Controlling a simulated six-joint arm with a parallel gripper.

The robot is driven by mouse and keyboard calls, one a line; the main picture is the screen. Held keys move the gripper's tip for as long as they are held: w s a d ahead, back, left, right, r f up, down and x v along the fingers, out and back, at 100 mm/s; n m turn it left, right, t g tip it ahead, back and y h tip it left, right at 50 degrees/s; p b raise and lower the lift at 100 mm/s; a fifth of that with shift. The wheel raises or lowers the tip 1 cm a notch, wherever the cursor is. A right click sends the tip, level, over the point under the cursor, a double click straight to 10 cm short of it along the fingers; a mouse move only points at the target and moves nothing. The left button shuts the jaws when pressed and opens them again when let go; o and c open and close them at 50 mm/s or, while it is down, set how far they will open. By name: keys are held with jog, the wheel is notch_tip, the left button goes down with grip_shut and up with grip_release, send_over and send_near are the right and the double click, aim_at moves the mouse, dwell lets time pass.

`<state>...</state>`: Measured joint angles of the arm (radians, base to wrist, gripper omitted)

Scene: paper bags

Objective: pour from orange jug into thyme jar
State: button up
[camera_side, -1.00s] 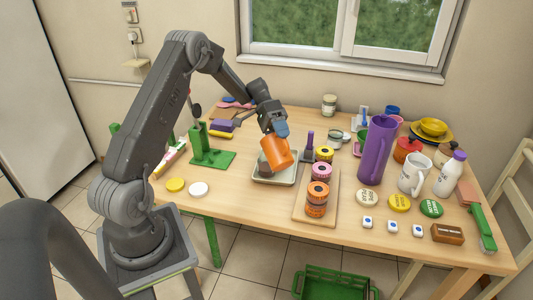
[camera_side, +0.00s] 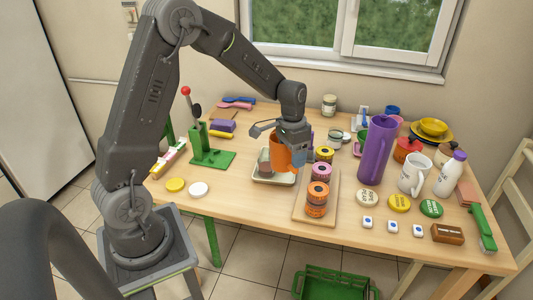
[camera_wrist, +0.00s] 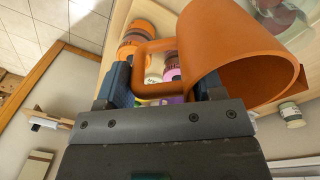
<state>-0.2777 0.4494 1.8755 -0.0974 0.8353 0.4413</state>
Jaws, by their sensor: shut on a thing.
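The orange jug (camera_side: 279,153) is in my gripper (camera_side: 296,158), just above or at the square tray on the table; the side view does not settle which. The jug looks near upright there. In the wrist view the jug (camera_wrist: 225,55) shows its open mouth, and its handle runs between the fingers of my gripper (camera_wrist: 160,85). A lidded glass jar (camera_side: 329,105) stands at the back of the table, and it also shows in the wrist view (camera_wrist: 291,114).
The pale tray (camera_side: 286,181) holds a greyish object (camera_side: 264,163), partly hidden. Striped orange and pink rolls (camera_side: 317,199) stand on a board to the right. A tall purple jug (camera_side: 378,150) stands further right. The front left of the table is fairly clear.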

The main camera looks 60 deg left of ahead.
jog(key=shift+d+f+y, duration=0.2)
jog(key=shift+f+y, duration=0.4)
jog(key=d+r, duration=0.4)
jog(key=d, duration=0.2)
jog(key=shift+s, duration=0.25)
